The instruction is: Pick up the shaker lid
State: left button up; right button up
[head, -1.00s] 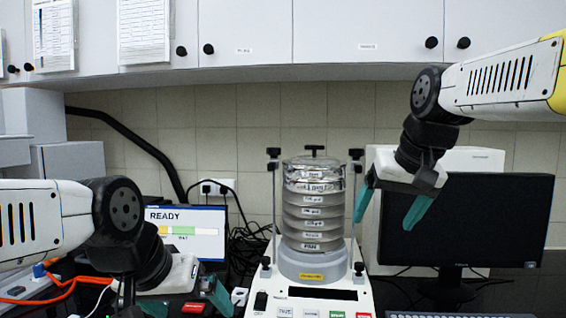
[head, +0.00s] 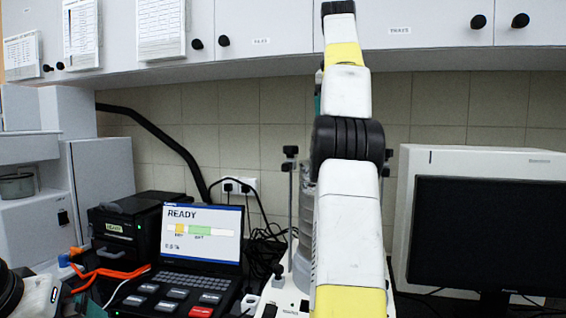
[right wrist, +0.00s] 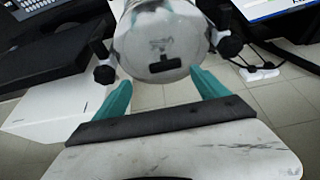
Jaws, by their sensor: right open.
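In the right wrist view, the round shiny shaker lid (right wrist: 150,38) sits at the top centre, with a dark bar handle (right wrist: 168,68) on it. My right gripper (right wrist: 161,78) is open, its two teal fingers spread on either side of the handle's line. Nothing shows between the fingers in its grip, and the remaining gap to the lid is hard to judge. In the head view my right arm covers the lid and most of the sieve stack (head: 304,225); only the stack's left edge shows. My left gripper is out of view; only part of the left arm shows at bottom left.
Black-topped clamp rods stand on both sides of the lid, left (right wrist: 103,62) and right (right wrist: 228,42) in the wrist view. A laptop reading READY (head: 203,235) stands left of the shaker, a dark monitor (head: 490,235) right. Cabinets (head: 265,25) hang above.

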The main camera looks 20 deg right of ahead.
jog(key=shift+w+a+x, duration=0.1)
jog(key=shift+w+x, duration=0.05)
jog(key=shift+x, duration=1.15)
jog(key=shift+w+a+x, duration=0.1)
jog(key=shift+a+x, duration=0.05)
jog(key=shift+x, duration=1.1)
jog(key=shift+w+a+x, duration=0.1)
jog(key=shift+w+x, duration=0.05)
jog(key=shift+x, duration=1.15)
jog(key=shift+c, duration=0.4)
jog(key=c, duration=1.7)
